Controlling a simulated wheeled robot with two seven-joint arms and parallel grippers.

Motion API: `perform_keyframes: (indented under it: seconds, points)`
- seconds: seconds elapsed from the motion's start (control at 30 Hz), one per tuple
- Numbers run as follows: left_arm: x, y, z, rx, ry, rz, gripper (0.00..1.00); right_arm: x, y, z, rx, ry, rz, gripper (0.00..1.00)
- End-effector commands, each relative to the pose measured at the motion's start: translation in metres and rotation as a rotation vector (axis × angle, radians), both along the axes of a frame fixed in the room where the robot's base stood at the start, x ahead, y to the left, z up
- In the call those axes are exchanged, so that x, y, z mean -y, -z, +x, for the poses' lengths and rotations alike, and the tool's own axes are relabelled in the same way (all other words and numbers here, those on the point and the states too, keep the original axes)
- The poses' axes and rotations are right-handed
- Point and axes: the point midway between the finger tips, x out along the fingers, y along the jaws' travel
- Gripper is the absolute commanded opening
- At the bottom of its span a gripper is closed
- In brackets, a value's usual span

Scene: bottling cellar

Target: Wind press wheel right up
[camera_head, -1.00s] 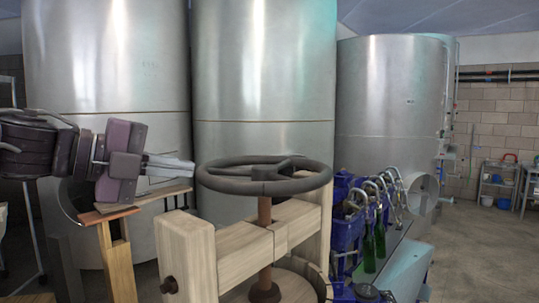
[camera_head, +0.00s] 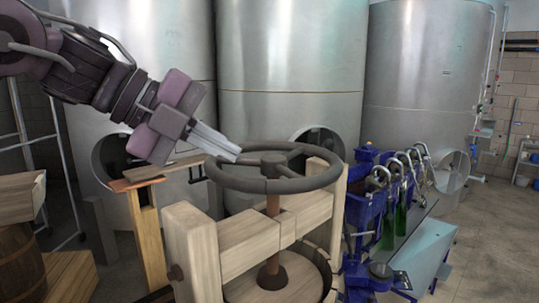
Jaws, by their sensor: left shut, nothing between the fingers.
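The press wheel (camera_head: 274,186) is a dark round handwheel with spokes, lying level on top of a brown screw (camera_head: 273,230). The screw runs down through the pale wooden press frame (camera_head: 246,249) into the round tub below. My left gripper (camera_head: 237,155) comes in from the upper left, tilted downward, with its pale fingers together and empty. Its fingertips are at the far left part of the wheel's rim, overlapping it in the picture; I cannot tell whether they touch. My right gripper is not in view.
A blue bottling machine (camera_head: 364,210) with curved metal spouts and green bottles (camera_head: 400,219) stands right of the press. Large steel tanks (camera_head: 291,90) stand close behind. A wooden barrel (camera_head: 17,255) is at the lower left. Floor shows at the right.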

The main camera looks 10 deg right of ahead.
Motion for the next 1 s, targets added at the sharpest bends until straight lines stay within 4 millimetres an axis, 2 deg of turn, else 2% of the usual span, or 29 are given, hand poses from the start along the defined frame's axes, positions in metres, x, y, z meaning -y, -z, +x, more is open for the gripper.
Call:
perform_keyframes:
  seconds: [0.07, 0.2, 0.4, 0.57, 1.0]
  points:
    - [0.015, 0.008, 0.002, -0.003, 0.004, 0.002, 0.00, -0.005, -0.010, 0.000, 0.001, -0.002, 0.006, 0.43]
    - [0.038, 0.019, 0.007, -0.003, 0.003, 0.001, 0.00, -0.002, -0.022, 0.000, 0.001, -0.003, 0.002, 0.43]
    - [0.061, 0.028, 0.013, -0.002, 0.001, 0.000, 0.00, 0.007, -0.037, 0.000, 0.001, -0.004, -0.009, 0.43]
    - [0.068, 0.033, 0.015, -0.001, -0.001, -0.001, 0.00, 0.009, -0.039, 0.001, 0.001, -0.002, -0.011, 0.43]
    - [0.070, 0.034, 0.014, 0.001, -0.010, -0.001, 0.00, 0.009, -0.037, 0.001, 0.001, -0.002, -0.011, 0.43]
